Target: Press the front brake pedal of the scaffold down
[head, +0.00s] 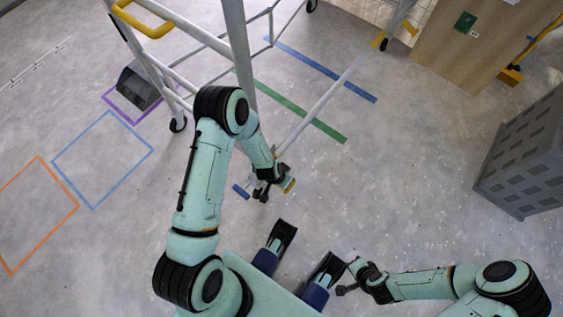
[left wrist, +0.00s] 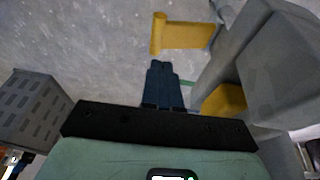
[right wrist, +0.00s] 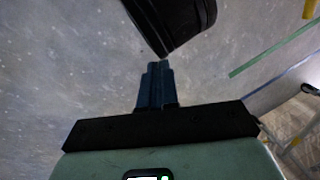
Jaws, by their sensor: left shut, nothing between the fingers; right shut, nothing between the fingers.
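The scaffold (head: 235,45) stands ahead, with white tubes and yellow parts. A yellow brake pedal (left wrist: 188,37) with a rounded end shows in the left wrist view beside a grey caster part (left wrist: 280,70). In the head view a yellow bit (head: 290,185) shows at the scaffold's near foot, partly hidden by my left arm. My left gripper (head: 260,194) is shut and empty at that foot. Its fingertips (left wrist: 162,64) appear just short of the pedal; I cannot tell if they touch. My right gripper (head: 344,290) is shut and empty, low over the floor, away from the scaffold.
A grey perforated cabinet (head: 525,155) stands at the right. A wooden panel (head: 480,45) is at the back right. A dark block (head: 138,87) sits in a purple floor outline at the left. The floor between scaffold and cabinet is clear.

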